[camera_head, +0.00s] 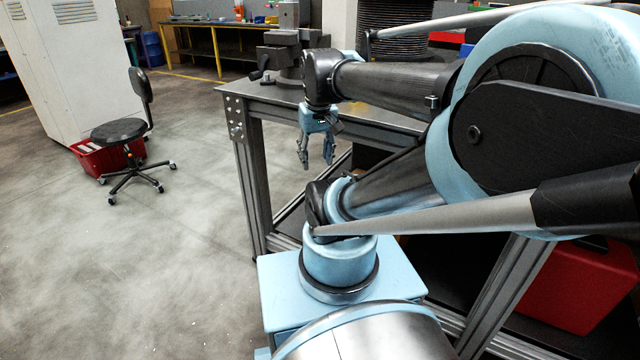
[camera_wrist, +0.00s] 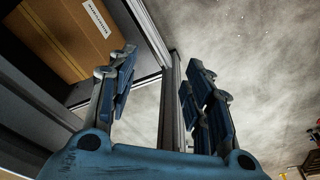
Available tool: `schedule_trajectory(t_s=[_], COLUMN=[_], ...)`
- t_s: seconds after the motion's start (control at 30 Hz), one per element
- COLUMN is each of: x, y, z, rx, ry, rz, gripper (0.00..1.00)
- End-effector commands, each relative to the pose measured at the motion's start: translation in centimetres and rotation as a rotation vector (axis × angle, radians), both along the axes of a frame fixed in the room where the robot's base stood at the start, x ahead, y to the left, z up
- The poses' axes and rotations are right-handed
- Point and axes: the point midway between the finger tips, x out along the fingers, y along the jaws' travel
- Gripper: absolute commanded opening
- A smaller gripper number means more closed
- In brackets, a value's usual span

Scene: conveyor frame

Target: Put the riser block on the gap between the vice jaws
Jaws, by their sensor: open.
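A dark grey vice (camera_head: 279,52) stands on the workbench (camera_head: 262,91) near its far left corner, with its handle toward the left. A lighter grey blocky shape (camera_head: 289,14) shows above the vice; I cannot tell whether it is the riser block or part of something behind. The gap between the jaws cannot be made out. My gripper (camera_head: 316,160) hangs fingers down at the bench's near side, below the top's level and apart from the vice. It is open and empty. The wrist view shows its spread fingers (camera_wrist: 160,75) with nothing between them.
A cardboard box (camera_wrist: 65,38) lies on a shelf under the bench in the wrist view. A red case (camera_head: 580,285) sits low at the right. A black stool (camera_head: 120,132) and red crate (camera_head: 98,157) stand left. The floor between is clear.

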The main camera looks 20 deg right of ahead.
Motion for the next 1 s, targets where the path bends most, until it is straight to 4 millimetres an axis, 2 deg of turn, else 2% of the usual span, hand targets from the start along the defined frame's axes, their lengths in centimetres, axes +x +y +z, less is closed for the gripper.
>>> schedule_trajectory(t_s=[0.03, 0.1, 0.2, 0.3, 0.83, 0.9, 1.0], x=[-1.1, -2.2, -3.3, -3.8, -3.9, -3.1, -3.0], y=[0.0, 0.0, -0.4, -0.4, -0.4, -0.4, -0.4], z=[-1.8, -3.8, -5.8, -6.8, -7.0, -7.5, -7.4], rx=[0.003, 0.006, 0.01, 0.012, 0.013, 0.013, 0.013], ry=[-0.004, -0.009, -0.014, -0.016, -0.017, -0.006, -0.005], rz=[-0.015, -0.034, -0.055, -0.066, -0.068, -0.068, -0.068], gripper=[0.46, 0.46, 0.46, 0.46, 0.46, 0.46, 0.46])
